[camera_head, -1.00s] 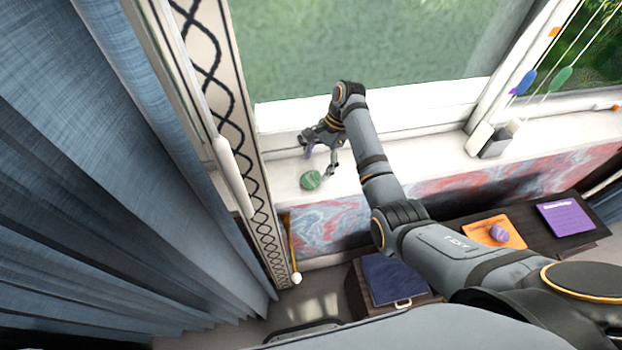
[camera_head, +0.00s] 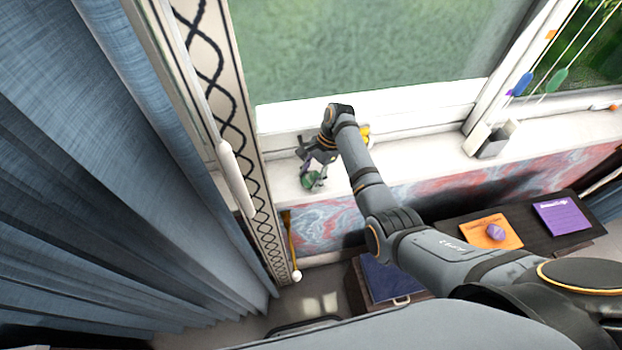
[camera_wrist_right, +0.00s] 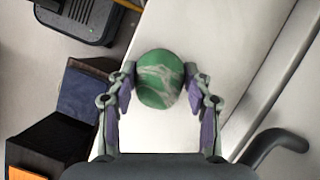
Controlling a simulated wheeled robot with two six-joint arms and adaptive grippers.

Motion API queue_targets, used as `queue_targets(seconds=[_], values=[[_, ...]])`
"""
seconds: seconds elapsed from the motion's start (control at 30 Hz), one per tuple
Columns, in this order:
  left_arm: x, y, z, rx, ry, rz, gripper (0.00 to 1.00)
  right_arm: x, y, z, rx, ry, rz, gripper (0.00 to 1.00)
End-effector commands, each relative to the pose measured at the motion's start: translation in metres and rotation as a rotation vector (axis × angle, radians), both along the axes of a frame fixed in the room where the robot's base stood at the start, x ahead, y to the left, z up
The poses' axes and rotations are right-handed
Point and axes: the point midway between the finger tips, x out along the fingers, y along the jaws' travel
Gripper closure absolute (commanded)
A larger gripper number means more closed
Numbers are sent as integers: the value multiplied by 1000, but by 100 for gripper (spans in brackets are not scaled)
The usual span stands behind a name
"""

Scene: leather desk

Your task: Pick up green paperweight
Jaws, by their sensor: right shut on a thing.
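The green paperweight (camera_head: 311,181) is a rounded green stone with white veins on the white windowsill, near its left end. It also shows in the right wrist view (camera_wrist_right: 160,80), between the fingertips. My right gripper (camera_head: 313,178) reaches down to it from above, with a finger on either side. In the wrist view the right gripper (camera_wrist_right: 160,88) is shut on the paperweight. I cannot tell whether the paperweight is touching the sill or slightly above it. My left gripper is in neither view.
The windowsill (camera_head: 415,158) runs right along the window, with a grey and white box (camera_head: 493,144) on it. A yellow thing (camera_head: 365,134) is partly behind my right arm. A blue curtain (camera_head: 110,180) hangs at left. A dark desk (camera_head: 570,241) with orange and purple items is below right.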

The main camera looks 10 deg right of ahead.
Motion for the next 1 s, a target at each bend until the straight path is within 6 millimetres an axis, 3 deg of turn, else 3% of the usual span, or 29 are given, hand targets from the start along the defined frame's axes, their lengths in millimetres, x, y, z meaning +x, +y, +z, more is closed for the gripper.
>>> queue_targets(seconds=[0.07,0.43,0.57,0.67,0.7,0.8,0.87,1.0], values=[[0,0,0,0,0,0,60,0,0,0,0,-1,0,89],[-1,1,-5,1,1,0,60,1,0,8,1,-4,0,89],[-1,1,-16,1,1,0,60,2,0,29,1,-8,1,89],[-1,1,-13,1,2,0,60,-13,-14,52,-1,-5,-1,89],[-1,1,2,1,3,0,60,-19,-20,70,-3,-4,-1,89],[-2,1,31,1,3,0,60,-32,-31,97,-2,1,-2,89],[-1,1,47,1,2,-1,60,-39,-37,108,-2,2,0,89],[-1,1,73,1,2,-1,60,-68,-66,119,-5,2,-2,89]])
